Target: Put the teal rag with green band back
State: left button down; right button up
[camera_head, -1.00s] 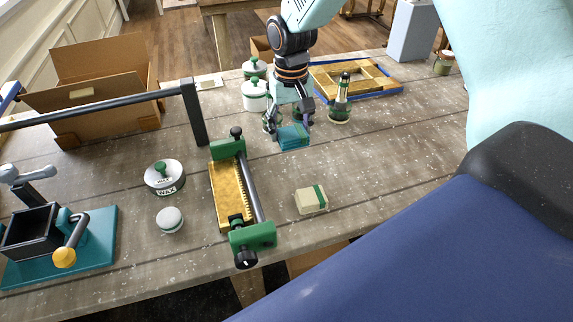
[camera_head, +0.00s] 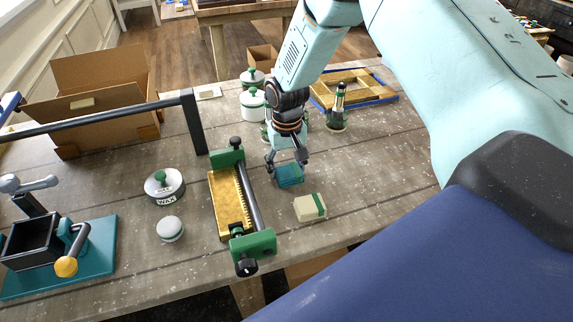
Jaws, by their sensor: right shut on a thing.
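The teal rag (camera_head: 289,176) is a small folded block beyond the cream block, right of the green-ended clamp frame. My right gripper (camera_head: 287,162) points down and is shut on the rag, one finger on each side. The rag is low over the table; I cannot tell whether it touches the wood. A green band on it is hard to make out at this size. My left gripper is not in view.
A cream block with a green band (camera_head: 309,208) lies just in front of the rag. The green-ended frame (camera_head: 241,200) stands to its left. A green bottle (camera_head: 337,110) and gilt frame (camera_head: 362,86) stand behind. Table to the right is bare.

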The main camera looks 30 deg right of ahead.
aim_at(287, 166)
jog(key=shift+w+d+f, duration=0.2)
jog(key=shift+w+f, duration=0.1)
jog(key=shift+f, duration=0.15)
jog(key=o, duration=1.1)
jog(key=shift+s+a+r, duration=0.15)
jog(key=shift+s+r, duration=0.05)
jog(key=shift+r, duration=0.05)
jog(key=shift+w+f, duration=0.1)
jog(key=shift+w, duration=0.05)
notch_tip(287, 166, up, 12)
jog(key=shift+s+b, duration=0.2)
jog(key=shift+b, duration=0.1)
